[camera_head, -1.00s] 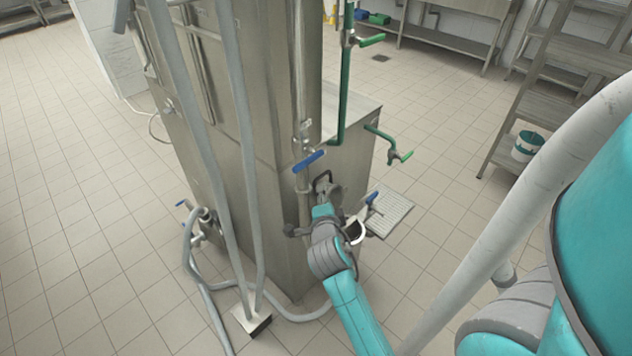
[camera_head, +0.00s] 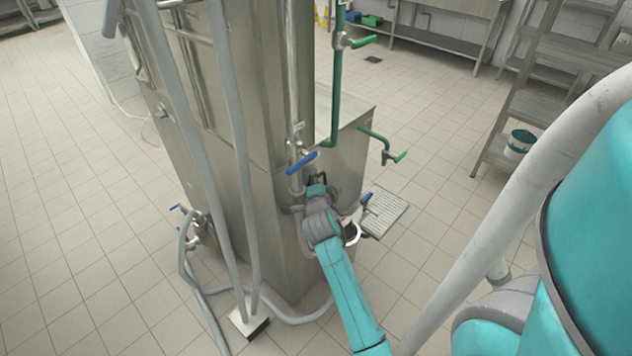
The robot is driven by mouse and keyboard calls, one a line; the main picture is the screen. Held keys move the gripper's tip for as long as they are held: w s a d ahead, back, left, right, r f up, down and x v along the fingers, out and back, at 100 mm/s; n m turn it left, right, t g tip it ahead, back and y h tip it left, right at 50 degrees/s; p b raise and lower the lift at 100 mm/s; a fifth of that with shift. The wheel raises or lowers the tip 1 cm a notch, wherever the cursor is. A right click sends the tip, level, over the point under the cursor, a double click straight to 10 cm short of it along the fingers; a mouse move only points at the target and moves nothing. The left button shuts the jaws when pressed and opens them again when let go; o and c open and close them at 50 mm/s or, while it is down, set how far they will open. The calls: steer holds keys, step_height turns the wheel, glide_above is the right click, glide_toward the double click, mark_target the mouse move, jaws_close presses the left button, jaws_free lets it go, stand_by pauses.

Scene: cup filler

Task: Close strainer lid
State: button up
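The steel machine (camera_head: 283,240) stands in the middle of the head view. My gripper (camera_head: 318,182) is at its right-hand side face, beside a small dark fitting on that wall. The gripper is small here and partly covered by my wrist, so I cannot tell whether its fingers are open, shut or touching anything. A white, rounded rim (camera_head: 353,236) shows low beside my forearm, partly hidden by it. I cannot make out the strainer lid clearly, nor how far open it stands.
A blue-handled valve (camera_head: 303,163) sits just above and left of my gripper, and another blue handle (camera_head: 366,198) is to its right. Green pipes (camera_head: 338,90) run above. A grated tray (camera_head: 386,212) juts out at right. Grey hoses (camera_head: 235,150) hang at left.

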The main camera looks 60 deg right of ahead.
jaws_close()
steer(key=shift+s, duration=0.15)
